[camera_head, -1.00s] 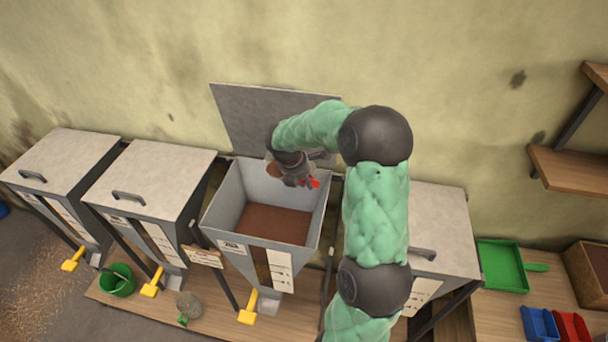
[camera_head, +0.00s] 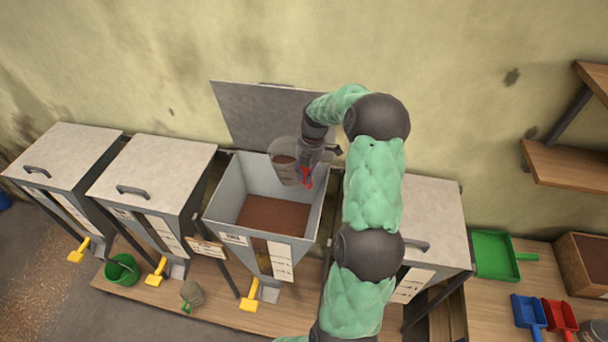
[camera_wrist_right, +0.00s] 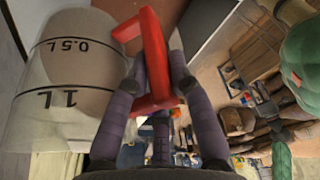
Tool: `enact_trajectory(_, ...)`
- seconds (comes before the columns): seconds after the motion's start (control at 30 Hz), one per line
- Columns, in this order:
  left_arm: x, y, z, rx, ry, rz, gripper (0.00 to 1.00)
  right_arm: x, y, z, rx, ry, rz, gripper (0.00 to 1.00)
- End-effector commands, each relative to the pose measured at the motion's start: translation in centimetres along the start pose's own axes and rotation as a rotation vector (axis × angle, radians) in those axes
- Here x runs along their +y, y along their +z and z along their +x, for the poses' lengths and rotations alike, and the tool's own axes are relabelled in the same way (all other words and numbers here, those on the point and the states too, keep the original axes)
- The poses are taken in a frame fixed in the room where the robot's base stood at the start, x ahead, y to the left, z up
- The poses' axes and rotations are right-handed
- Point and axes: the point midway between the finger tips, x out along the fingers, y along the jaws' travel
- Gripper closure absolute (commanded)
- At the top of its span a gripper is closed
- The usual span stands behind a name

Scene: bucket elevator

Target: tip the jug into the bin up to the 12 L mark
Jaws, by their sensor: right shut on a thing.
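The clear jug (camera_head: 284,163) hangs over the back right part of the open grey bin (camera_head: 229,192), with brown material inside it. In the right wrist view the jug (camera_wrist_right: 35,105) shows 0.5 L and 1 L lines and pale brown contents. My right gripper (camera_head: 308,174) is shut on its red handle (camera_wrist_right: 152,60). The bin holds a level brown fill (camera_head: 273,214). A window and white scale strip (camera_head: 281,262) are on the bin's front; its marks are too small to read. My left gripper is not in view.
The bin's lid (camera_head: 262,115) stands open against the wall. Closed bins stand to the left (camera_head: 152,172) and right (camera_head: 428,212). A green tray (camera_head: 494,256) lies at right.

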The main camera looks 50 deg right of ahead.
Motion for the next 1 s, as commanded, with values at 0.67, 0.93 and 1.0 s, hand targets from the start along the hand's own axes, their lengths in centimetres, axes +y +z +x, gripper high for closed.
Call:
enact_trajectory(0.67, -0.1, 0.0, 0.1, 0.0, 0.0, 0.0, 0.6, 0.1, -0.1, -1.9, 0.184, 0.014, -0.001, 1.0)
enact_trajectory(0.93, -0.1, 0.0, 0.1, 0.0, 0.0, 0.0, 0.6, 0.1, -0.5, -3.5, 0.185, 0.012, 0.0, 1.0)
enact_trajectory(1.0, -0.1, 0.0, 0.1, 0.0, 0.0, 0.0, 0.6, 0.1, -0.5, -3.4, 0.185, 0.012, 0.0, 1.0)
